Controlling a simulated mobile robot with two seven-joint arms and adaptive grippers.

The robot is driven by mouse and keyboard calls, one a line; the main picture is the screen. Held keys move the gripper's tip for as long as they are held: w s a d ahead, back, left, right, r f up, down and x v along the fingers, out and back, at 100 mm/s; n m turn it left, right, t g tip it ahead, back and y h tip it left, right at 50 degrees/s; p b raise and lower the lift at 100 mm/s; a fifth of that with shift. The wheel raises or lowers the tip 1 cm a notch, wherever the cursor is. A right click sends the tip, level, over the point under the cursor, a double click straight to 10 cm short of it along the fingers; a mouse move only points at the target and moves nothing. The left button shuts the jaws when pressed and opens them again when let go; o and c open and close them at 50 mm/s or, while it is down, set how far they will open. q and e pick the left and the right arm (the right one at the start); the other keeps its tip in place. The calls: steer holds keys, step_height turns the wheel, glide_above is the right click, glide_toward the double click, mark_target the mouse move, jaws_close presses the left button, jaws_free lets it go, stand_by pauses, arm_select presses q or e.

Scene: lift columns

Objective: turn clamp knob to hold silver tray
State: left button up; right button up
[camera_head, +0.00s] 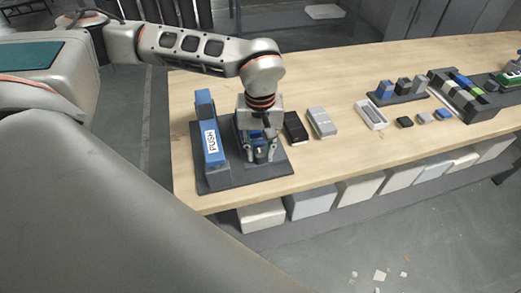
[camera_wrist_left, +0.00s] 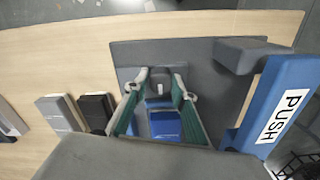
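The clamp fixture has a dark base plate (camera_head: 222,183) near the left end of the table, with a blue post marked PUSH (camera_head: 210,135). A dark knob-like part with a pale mark (camera_wrist_left: 160,76) stands on the plate in the left wrist view. Blue parts (camera_wrist_left: 165,124) show below it in that view. My left gripper (camera_head: 260,153) points down over the plate. Its fingers (camera_wrist_left: 158,90) are apart on either side of the knob-like part; I cannot tell whether they touch it. A pale silver tray (camera_head: 372,114) lies flat, apart on the table. My right gripper is out of view.
A black block (camera_head: 295,128) and a grey block (camera_head: 322,122) lie just right of the plate. Small blocks, a rack (camera_head: 462,95) and a stand (camera_head: 398,96) occupy the right side. The table's front edge is close to the plate. White boxes (camera_head: 310,202) sit below.

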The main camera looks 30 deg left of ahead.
arm_select(q)
steer(key=shift+o, duration=0.6)
steer(key=shift+r, duration=0.1)
step_height(320, 180, up, 2)
steer(key=shift+r+p, duration=0.25)
steer(key=shift+p, duration=0.85)
step_height(320, 180, up, 2)
steer(key=shift+r+p, duration=0.1)
steer(key=shift+p, duration=0.65)
steer(key=shift+r, duration=1.05)
